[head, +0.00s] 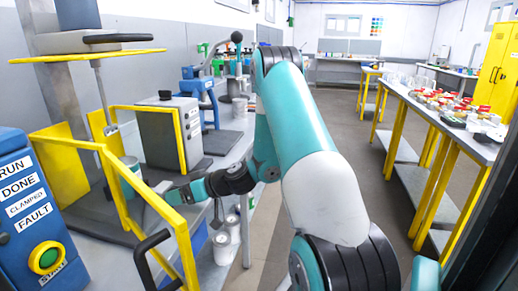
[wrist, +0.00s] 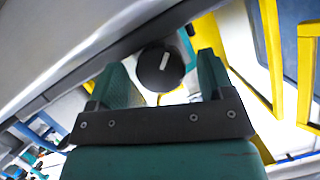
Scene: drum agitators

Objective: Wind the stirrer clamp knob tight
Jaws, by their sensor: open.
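In the wrist view a round black knob (wrist: 152,76) with a white pointer line shows between the two teal fingers of my gripper (wrist: 162,65). The fingers are open, one on each side of it, with a visible gap on both sides. I cannot tell how deep the knob sits between them. In the head view my gripper (head: 158,188) reaches left past the yellow guard frame, close to a teal-and-grey drum (head: 131,178). The knob at my gripper is hidden in the head view.
A blue control box (head: 35,215) with labels and a green start button is at left. A grey box (head: 165,125) stands behind. The aisle floor (head: 345,130) is clear.

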